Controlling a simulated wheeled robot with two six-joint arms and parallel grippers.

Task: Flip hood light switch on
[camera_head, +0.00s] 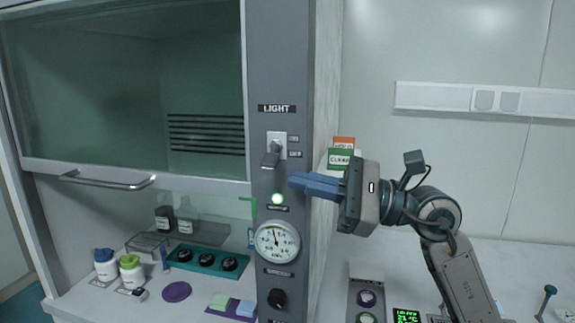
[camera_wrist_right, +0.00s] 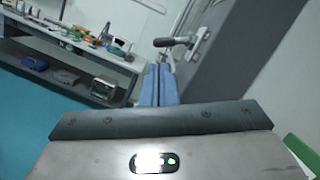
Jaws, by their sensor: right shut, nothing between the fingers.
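The hood light switch (camera_head: 275,147) is a pale plate with a grey lever on the hood's dark post, under a "LIGHT" label (camera_head: 277,109). Its lever points outward and down. In the right wrist view the switch lever (camera_wrist_right: 173,41) sticks out from its plate, just beyond the fingertips. My right gripper (camera_head: 292,180) has its blue fingers shut together with nothing between them. In the head view its tips appear just below and right of the lever, with a small gap. It also shows in the wrist view (camera_wrist_right: 160,70). My left gripper is in neither view.
A round gauge (camera_head: 277,242), a lit green lamp (camera_head: 277,199) and a black knob (camera_head: 277,299) sit lower on the post. The hood sash (camera_head: 130,180) is at left, above bottles and trays. A green sign (camera_head: 340,159) stands behind my right gripper.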

